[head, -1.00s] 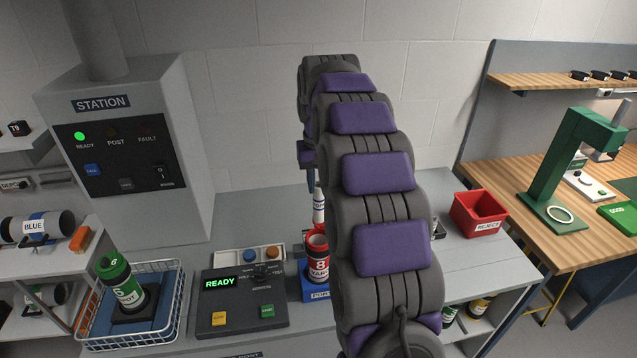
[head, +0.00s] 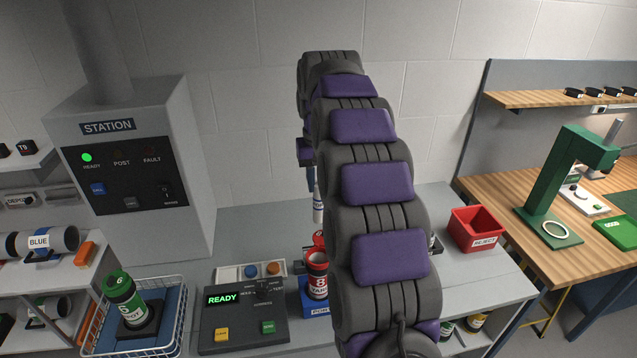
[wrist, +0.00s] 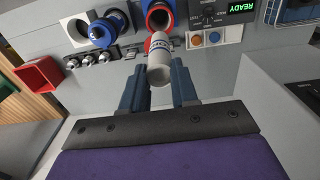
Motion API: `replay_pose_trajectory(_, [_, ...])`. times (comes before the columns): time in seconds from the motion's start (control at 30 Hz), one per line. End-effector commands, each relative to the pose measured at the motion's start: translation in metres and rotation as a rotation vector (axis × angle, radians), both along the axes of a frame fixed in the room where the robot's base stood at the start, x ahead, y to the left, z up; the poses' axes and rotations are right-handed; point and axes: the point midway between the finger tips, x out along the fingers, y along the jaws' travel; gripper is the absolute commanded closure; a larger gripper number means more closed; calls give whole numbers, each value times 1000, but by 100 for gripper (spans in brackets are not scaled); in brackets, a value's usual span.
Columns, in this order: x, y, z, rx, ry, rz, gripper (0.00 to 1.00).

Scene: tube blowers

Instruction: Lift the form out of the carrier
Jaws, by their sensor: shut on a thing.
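The form is a white cylinder with dark lettering and a blue band, seen in the wrist view (wrist: 160,60). My gripper (wrist: 160,88) is shut on it, with one dark blue finger on each side. In the head view the form (head: 319,207) hangs upright beside my arm, above the carrier and apart from it. The carrier (head: 316,275) is a red tube marked 8, standing in a blue port block (head: 317,309) with its red lid open. Its red rim also shows in the wrist view (wrist: 146,12).
A control box (head: 243,323) reading READY stands left of the carrier. A wire basket (head: 176,318) holds a green-capped tube (head: 124,300). A red reject bin (head: 477,231) is to the right. A blue round part (wrist: 103,32) sits near the carrier.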

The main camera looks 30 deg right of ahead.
Motion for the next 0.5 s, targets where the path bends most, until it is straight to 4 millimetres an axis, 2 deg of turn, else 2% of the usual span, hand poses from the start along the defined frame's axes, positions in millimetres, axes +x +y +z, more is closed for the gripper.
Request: replay_pose_trajectory(0.5, [1, 0, 40, -1, -2, 0, 100])
